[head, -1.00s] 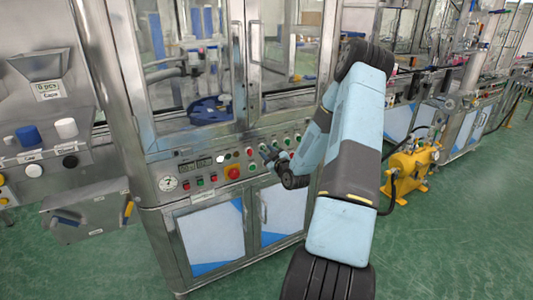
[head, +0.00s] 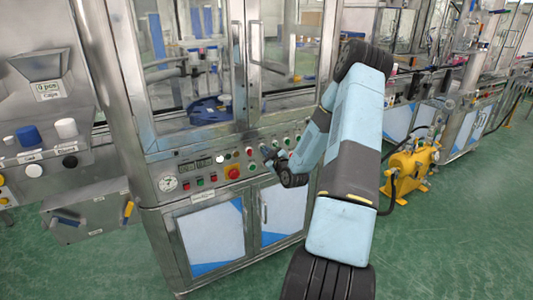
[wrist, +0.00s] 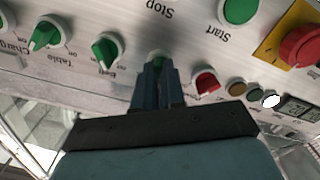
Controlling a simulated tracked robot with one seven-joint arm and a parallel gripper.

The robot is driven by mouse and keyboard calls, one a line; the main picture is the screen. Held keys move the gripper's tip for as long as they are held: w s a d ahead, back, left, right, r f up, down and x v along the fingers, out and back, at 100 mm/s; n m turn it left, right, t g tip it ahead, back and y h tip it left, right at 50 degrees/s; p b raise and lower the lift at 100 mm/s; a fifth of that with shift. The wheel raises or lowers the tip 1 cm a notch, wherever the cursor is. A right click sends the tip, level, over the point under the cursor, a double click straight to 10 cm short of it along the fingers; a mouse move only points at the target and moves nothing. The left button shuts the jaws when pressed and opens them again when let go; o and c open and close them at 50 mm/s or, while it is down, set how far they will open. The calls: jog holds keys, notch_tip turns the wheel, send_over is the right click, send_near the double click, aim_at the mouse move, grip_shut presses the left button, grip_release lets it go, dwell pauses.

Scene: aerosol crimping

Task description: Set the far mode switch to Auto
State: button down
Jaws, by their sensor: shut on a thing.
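My gripper (wrist: 157,88) is shut on a green switch knob (wrist: 158,56) on the machine's sloped control panel (wrist: 190,45). The fingers cover most of this knob, so I cannot tell which way it points. Its label is hidden, and I can read neither a mode nor an Auto mark. In the head view my gripper (head: 268,152) is at the right part of the panel (head: 215,168).
In the upside-down wrist view, green knobs marked Belt (wrist: 107,50) and Table (wrist: 46,34) are to the left. A red knob (wrist: 205,82) is close on the right. The Start button (wrist: 240,9) and red emergency stop (wrist: 302,44) are beyond it.

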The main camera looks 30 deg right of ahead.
jog(key=shift+m, duration=0.4)
jog(key=m, duration=1.1)
dwell(0.6)
jog(key=c, duration=1.2)
grip_release()
jog(key=s, duration=1.3)
jog(key=shift+s, duration=0.4)
